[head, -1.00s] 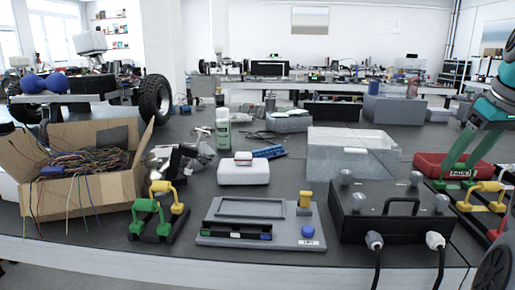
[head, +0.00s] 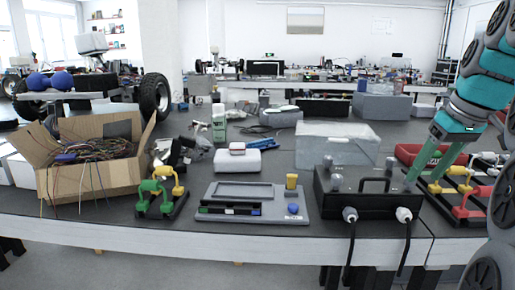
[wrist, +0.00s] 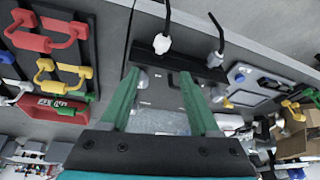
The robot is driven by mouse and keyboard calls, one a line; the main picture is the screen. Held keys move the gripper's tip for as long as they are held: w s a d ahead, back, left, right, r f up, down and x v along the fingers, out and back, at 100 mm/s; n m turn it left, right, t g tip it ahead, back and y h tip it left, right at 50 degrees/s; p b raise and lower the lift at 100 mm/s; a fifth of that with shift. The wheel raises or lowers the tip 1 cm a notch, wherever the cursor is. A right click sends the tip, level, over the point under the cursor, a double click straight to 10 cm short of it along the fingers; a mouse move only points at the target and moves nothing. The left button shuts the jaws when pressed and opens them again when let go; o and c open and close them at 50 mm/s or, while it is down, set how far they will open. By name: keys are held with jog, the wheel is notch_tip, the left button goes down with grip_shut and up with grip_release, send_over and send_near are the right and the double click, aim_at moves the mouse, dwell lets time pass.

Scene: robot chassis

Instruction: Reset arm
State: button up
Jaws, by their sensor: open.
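My gripper (head: 411,179) shows at the right of the head view, its green fingers angled down and left from my teal arm. It is by the right end of the black box (head: 350,203). In the wrist view, the two green fingers (wrist: 160,76) are spread apart with nothing held between them. The black box (wrist: 158,95) shows behind and between them, upside down. The head view does not clearly show whether the fingertips touch the box.
A grey panel (head: 238,214), green and yellow handles (head: 152,186) and a cardboard box of wires (head: 65,185) stand left on the bench. A clear-lidded case (head: 335,157) is behind the black box. A red bin (head: 405,151) and yellow and red handles (head: 474,198) stand right.

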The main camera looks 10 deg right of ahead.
jog(key=s+a+f+g, duration=0.1)
jog(key=s+a+f, duration=0.1)
jog(key=a+f, duration=0.5)
jog(key=s+a+f+g, duration=0.2)
jog(key=a+f, duration=0.4)
jog(key=a, duration=0.4)
jog(key=s+a+f+g, duration=0.1)
jog(key=s+a+f, duration=0.3)
jog(key=s+f, duration=0.4)
jog(key=s+a+f+g, duration=0.1)
jog(key=s+a+f, duration=0.3)
jog(key=s+f, duration=0.4)
jog(key=shift+s+a+f+g+h, duration=0.25)
jog(key=shift+s+a+g+h, duration=0.05)
jog(key=shift+s+a+g, duration=0.15)
